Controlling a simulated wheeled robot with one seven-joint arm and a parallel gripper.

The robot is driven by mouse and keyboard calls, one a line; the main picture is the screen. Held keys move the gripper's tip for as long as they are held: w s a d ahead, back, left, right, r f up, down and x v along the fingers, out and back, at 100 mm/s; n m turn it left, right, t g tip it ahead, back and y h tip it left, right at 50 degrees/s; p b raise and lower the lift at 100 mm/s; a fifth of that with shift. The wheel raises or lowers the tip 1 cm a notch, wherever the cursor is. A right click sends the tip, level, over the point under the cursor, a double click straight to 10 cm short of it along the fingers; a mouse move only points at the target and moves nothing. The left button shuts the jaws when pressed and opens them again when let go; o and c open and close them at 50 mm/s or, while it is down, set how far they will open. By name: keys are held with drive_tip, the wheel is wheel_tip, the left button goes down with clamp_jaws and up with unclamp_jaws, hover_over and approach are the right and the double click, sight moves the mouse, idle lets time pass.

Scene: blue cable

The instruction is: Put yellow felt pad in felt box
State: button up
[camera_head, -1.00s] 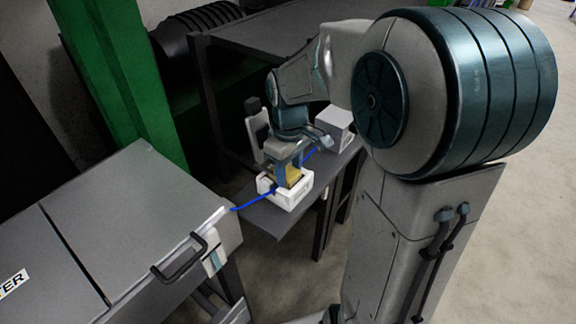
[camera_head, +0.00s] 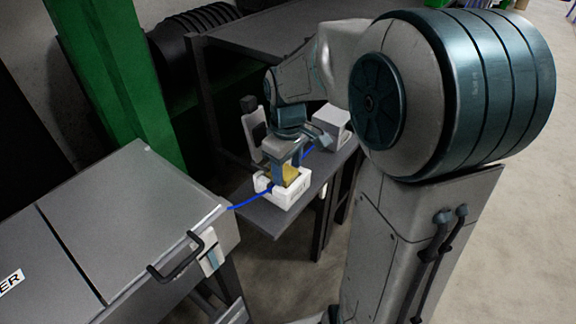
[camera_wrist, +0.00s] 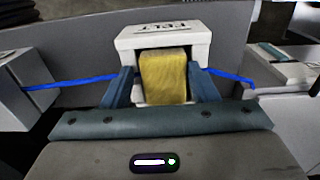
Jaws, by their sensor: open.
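The yellow felt pad (camera_wrist: 165,76) stands in the white felt box (camera_wrist: 200,40), whose wall carries the word FELT in the wrist view. In the head view the pad (camera_head: 290,174) shows above the rim of the box (camera_head: 290,199). My gripper (camera_wrist: 165,84) is open, with one blue finger on each side of the pad. In the head view my gripper (camera_head: 285,178) is low over the box. Whether the fingers touch the pad, and how deep it sits, I cannot tell.
A blue cable (camera_wrist: 75,83) runs to both sides of the box, and shows left of it in the head view (camera_head: 248,200). The box stands on a narrow grey shelf (camera_head: 262,220). A grey box (camera_head: 332,123) is behind, and a grey cabinet (camera_head: 120,215) is at left.

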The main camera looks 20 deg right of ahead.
sight(286, 173)
drive_tip(key=shift+s+a+f+g, duration=0.25)
drive_tip(key=shift+s+f, duration=0.2)
drive_tip(key=shift+f, duration=0.25)
wheel_tip(286, 173, up, 13)
drive_tip(key=s+f+m+t, duration=0.3)
drive_tip(key=s+f+m, duration=0.4)
drive_tip(key=s, duration=0.7)
drive_tip(key=shift+f, duration=0.45)
drive_tip(key=shift+w+t, duration=0.1)
drive_tip(key=shift+t, duration=0.15)
drive_tip(key=shift+c, duration=0.4)
